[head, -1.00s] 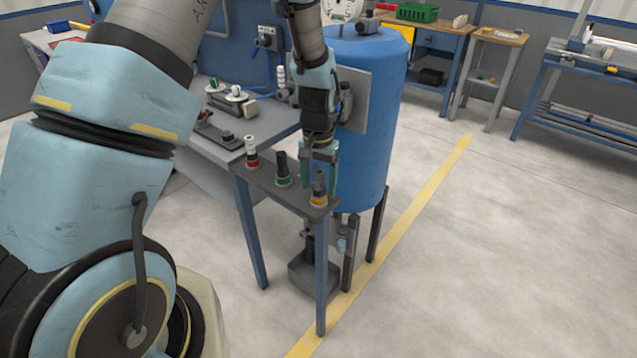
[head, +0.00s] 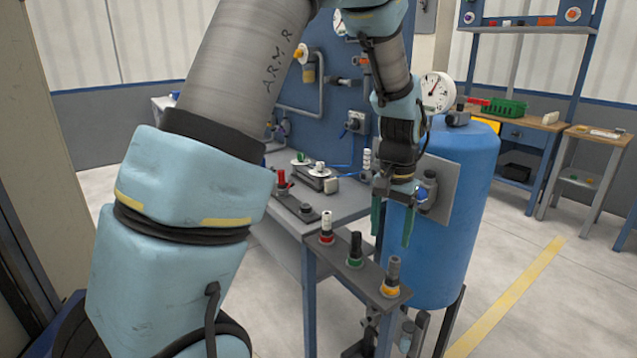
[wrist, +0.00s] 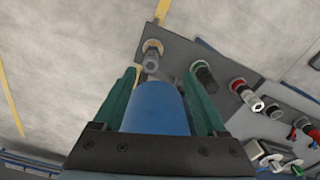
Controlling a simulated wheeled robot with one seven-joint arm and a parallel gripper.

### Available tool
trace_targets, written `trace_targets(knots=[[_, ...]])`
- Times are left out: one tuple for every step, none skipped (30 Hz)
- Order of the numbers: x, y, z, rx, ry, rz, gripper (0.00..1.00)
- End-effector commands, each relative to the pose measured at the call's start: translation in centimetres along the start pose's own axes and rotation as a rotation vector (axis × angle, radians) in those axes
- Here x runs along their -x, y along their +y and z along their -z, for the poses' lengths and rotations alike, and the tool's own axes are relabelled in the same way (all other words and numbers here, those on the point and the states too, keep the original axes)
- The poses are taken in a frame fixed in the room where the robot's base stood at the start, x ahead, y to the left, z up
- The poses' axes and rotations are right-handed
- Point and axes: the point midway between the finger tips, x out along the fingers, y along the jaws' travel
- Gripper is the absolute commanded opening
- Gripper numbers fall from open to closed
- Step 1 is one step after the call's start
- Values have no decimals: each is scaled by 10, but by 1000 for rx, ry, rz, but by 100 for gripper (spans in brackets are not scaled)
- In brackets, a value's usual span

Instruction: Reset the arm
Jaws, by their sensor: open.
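My gripper (head: 392,222) hangs above the narrow grey shelf (head: 343,268), its two green fingers pointing down and spread apart. Nothing shows between them in the head view. The shelf carries three upright pieces: a white-topped one on a red base (head: 327,226), a black one on a green base (head: 355,248) and a grey one on an orange base (head: 393,278). The gripper is above and behind this row, apart from it. In the wrist view, the open fingers (wrist: 163,78) frame a blue surface; I cannot tell what it belongs to.
A blue tank (head: 457,215) with a gauge (head: 437,92) stands right behind my gripper. A grey bench (head: 285,213) with fittings lies to the left. Workbenches stand at the back right. The floor right of the yellow line (head: 510,295) is open.

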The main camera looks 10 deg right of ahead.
Motion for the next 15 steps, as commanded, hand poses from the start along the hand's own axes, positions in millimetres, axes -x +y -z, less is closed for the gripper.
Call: trace_targets(knots=[[5, -20, -10, 46, 7, 1, 74], [7, -32, -18, 75, 13, 1, 74], [10, -51, -30, 122, 23, 2, 74], [13, -65, -42, 160, 29, 2, 74], [15, -79, -54, 201, 38, 4, 74], [18, -97, -73, 256, 48, 6, 74], [20, -109, -87, 297, 56, 8, 74], [22, -120, -101, 337, 64, 10, 74], [24, -133, -120, 389, 74, 14, 74], [25, -141, -134, 425, 83, 17, 74], [26, -148, -148, 461, 89, 21, 74], [27, -156, -164, 504, 98, 25, 74], [27, -160, -176, 533, 102, 28, 74], [28, -164, -186, 560, 108, 32, 74], [28, -168, -198, 591, 114, 36, 74]])
